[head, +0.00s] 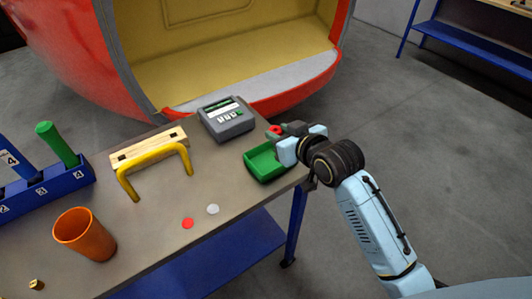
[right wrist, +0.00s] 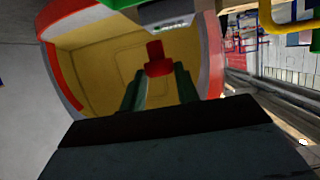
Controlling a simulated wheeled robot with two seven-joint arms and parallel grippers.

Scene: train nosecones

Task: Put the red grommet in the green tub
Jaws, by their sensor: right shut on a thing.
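The red grommet (right wrist: 158,60) is held between the fingers of my right gripper (right wrist: 158,84) in the right wrist view. In the head view the grommet (head: 274,130) shows as a small red piece at the tip of my right gripper (head: 281,131), beside and over the far right part of the green tub (head: 262,168). The tub is an open rectangular tray near the table's right edge, and its visible inside is empty. Part of the tub is hidden by my right gripper. My left gripper is not in view.
A grey device (head: 227,122) stands behind the tub. A wooden block (head: 148,146) with a yellow handle, an orange cup (head: 84,235), a blue rack (head: 50,190) with a green cylinder (head: 57,145), and red (head: 187,223) and white discs (head: 213,209) are further left.

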